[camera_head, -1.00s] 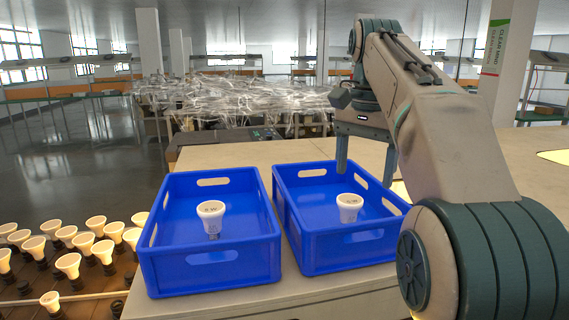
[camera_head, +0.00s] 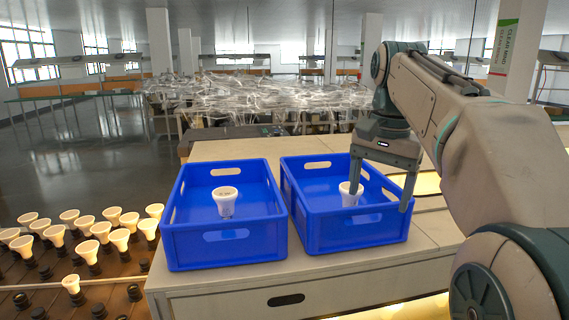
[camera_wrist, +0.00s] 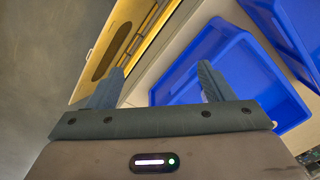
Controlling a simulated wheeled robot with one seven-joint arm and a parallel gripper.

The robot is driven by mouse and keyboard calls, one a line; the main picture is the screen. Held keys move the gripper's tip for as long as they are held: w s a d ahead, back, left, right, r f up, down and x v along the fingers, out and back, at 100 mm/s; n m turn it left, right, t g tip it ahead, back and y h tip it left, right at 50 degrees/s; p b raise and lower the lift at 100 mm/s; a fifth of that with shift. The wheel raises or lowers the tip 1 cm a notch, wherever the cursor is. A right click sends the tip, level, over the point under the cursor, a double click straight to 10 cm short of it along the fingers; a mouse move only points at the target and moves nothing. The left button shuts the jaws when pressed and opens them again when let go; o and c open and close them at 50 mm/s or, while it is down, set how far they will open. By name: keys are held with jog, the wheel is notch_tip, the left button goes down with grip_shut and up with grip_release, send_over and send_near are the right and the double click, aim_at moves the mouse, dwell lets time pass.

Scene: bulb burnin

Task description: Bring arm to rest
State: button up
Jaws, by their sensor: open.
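My gripper (camera_head: 379,203) hangs with its fingers pointing down over the right side of the right blue bin (camera_head: 340,238). Its two fingers are spread with nothing between them, as the wrist view (camera_wrist: 161,70) also shows. A white bulb (camera_head: 346,199) stands in the right bin, partly hidden behind the left finger; I cannot tell if they touch. Another white bulb (camera_head: 225,200) stands upright in the left blue bin (camera_head: 228,247). My arm reaches in from the right. In the wrist view a blue bin (camera_wrist: 228,70) lies beyond the right finger.
Both bins sit side by side on a pale workbench (camera_head: 235,150). Rows of lit bulbs (camera_head: 101,229) stand on a brown rack at the left. A wrapped, shiny bundle (camera_head: 260,95) is behind. Open floor (camera_head: 80,160) lies at the back left.

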jog(key=s+f+n+t, duration=0.1)
jog(key=s+f+n, duration=0.2)
jog(key=s+f, duration=0.5)
jog(key=s+a+f+n+t, duration=0.1)
jog(key=s+f+n, duration=0.3)
jog(key=s+f, duration=0.4)
notch_tip(320, 180, down, 7)
jog(key=shift+a+r+t, duration=0.1)
jog(key=shift+a+t, duration=0.15)
jog(key=shift+t, duration=0.05)
